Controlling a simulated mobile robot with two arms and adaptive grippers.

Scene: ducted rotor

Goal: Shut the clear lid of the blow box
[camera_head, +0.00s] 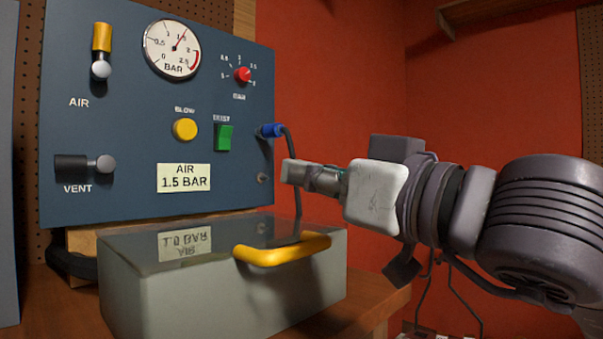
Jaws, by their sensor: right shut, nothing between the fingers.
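The blow box (205,295) is a grey box on the wooden bench, below the blue panel. Its clear lid (135,245) lies flat across the top and looks shut; it mirrors the panel's label. A yellow handle (283,251) sits at the lid's front right edge. My right gripper (290,172) comes in from the right, above and behind the handle, apart from the lid. Its fingers are shut with nothing between them. My left gripper is not in view.
The blue panel (130,130) carries a gauge (172,48), an AIR lever (101,55), a VENT lever (85,165), a yellow button (185,129), a green switch (224,138) and a red knob (243,75). A dark hose (293,165) hangs from a blue fitting (270,130), close to my right gripper.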

